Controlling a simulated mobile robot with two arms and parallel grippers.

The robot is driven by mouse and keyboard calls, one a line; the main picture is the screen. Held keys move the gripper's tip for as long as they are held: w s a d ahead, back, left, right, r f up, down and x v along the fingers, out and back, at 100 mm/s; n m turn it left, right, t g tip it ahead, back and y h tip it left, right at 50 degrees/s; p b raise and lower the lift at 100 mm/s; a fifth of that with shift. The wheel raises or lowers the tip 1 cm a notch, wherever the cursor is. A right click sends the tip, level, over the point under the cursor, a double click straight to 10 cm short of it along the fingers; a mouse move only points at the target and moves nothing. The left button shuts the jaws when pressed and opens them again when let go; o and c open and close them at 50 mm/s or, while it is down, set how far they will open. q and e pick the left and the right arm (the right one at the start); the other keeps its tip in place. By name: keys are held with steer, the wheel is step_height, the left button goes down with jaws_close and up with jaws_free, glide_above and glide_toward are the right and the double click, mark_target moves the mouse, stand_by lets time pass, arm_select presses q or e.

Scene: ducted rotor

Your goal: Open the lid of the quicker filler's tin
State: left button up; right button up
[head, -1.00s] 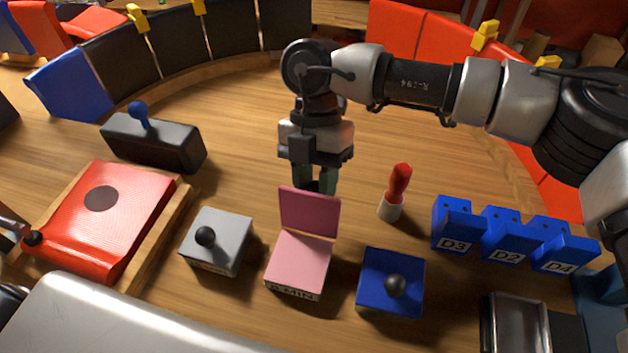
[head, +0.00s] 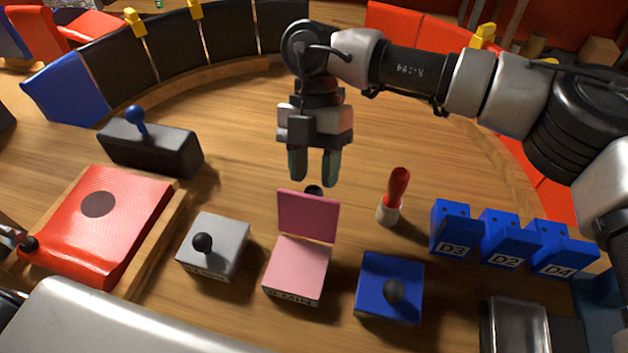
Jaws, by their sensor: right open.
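The pink tin (head: 297,270) stands in the front middle, with a partly legible label ending in "MIN". Its pink lid (head: 307,217) stands up at the back edge, and a dark knob (head: 313,190) shows just behind the lid's top. My right gripper (head: 314,182) is open and empty, just above and behind that lid, apart from it. A grey tin (head: 213,246) with a black knob stands left of the pink one, lid shut. A blue tin (head: 390,286) with a black knob stands right of it, lid shut. My left gripper is not in view.
A red-and-white upright tool (head: 394,197) stands right of the lid. Blue blocks marked D3, D2 and D4 (head: 506,240) are further right. A red padded device (head: 100,225) and a black box with a blue lever (head: 150,148) are at left. The table behind is clear.

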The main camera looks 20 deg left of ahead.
steer(key=v, duration=0.8)
